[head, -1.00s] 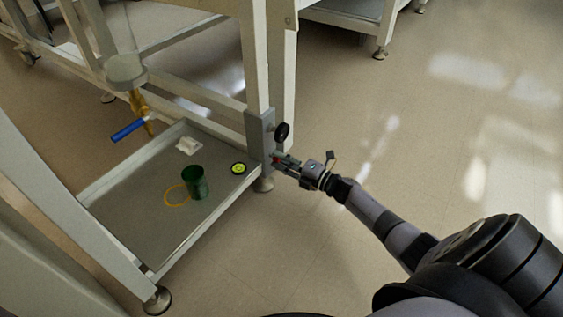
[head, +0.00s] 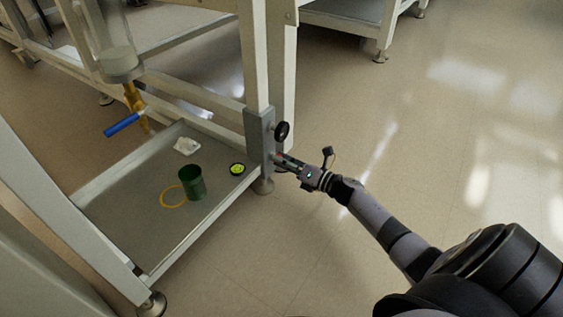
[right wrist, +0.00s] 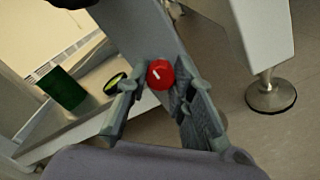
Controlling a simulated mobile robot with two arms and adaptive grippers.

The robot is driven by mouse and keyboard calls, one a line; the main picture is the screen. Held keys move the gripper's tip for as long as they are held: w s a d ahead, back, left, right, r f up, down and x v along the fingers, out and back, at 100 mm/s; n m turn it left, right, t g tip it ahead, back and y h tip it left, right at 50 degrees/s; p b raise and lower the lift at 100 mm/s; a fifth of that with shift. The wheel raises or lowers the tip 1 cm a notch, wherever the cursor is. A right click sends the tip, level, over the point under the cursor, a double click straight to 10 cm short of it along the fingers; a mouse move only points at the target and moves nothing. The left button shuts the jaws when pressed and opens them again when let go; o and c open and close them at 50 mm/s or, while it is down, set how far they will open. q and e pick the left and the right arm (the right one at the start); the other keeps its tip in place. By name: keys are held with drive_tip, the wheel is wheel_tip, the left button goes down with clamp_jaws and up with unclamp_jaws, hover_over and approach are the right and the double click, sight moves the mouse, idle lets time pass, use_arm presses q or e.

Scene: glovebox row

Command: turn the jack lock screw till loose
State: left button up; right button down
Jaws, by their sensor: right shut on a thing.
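The jack lock screw has a round red head with a white mark (right wrist: 160,74), in the middle of the right wrist view. It sits on the grey jack body (head: 261,138) at the foot of the near bench leg. My right gripper (head: 280,160) reaches the jack from the right. In the wrist view, its fingers (right wrist: 160,90) stand on either side of the red head and are shut on it. In the head view the fingers mostly hide the screw. A black handwheel (head: 282,131) is just above on the jack. My left gripper is not in view.
A low tray shelf (head: 150,235) left of the jack holds a green cup (head: 192,183), a yellow ring (head: 168,203), a round yellow-green level (head: 237,169) and a white packet (head: 186,146). A blue-handled valve (head: 123,125) hangs above. Floor to the right is clear.

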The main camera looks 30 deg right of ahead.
drive_tip(key=shift+f, duration=0.15)
idle(0.3)
drive_tip(key=c, duration=1.4)
unclamp_jaws()
drive_tip(key=shift+o, duration=0.2)
drive_tip(key=shift+s, duration=0.15)
drive_tip(key=v, duration=1.1)
drive_tip(key=shift+s+d, duration=0.2)
drive_tip(key=shift+s, duration=0.15)
